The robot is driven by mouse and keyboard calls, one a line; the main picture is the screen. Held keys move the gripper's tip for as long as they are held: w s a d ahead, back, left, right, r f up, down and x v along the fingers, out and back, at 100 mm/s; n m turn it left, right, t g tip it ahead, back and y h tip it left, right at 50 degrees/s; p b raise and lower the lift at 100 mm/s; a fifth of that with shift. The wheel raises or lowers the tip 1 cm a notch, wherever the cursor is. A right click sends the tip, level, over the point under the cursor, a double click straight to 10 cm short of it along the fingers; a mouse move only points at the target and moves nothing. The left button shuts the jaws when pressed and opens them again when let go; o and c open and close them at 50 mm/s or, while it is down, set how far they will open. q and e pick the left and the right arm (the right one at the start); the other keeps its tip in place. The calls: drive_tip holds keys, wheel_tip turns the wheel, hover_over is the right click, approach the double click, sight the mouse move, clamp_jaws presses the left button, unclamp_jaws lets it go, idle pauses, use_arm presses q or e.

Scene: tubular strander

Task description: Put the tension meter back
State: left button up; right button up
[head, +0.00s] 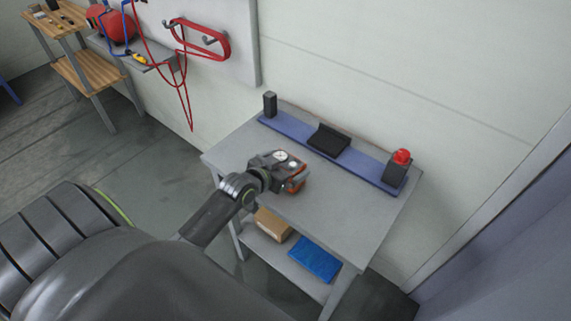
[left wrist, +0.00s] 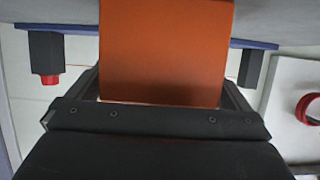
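The tension meter (head: 297,181) looks like an orange body with a round white dial, seen in the head view above the front part of the grey bench. My left gripper (head: 275,170) is shut on it. In the left wrist view the orange face of the meter (left wrist: 165,50) fills the middle, between the dark fingers. A black holder (head: 328,139) with a raised back stands on the blue strip (head: 362,169) at the back of the bench, apart from the meter and empty. My right gripper is not in view.
A dark post (head: 270,104) stands at the strip's left end and a block with a red dome (head: 402,157) at its right end. The grey bench top (head: 345,205) is otherwise clear. A cardboard box (head: 273,224) and a blue bin (head: 315,259) sit on the shelf below.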

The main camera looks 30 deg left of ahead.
use_arm(q)
drive_tip(key=shift+r, duration=0.2)
drive_tip(key=v, duration=1.2)
drive_tip(key=shift+f, duration=0.1)
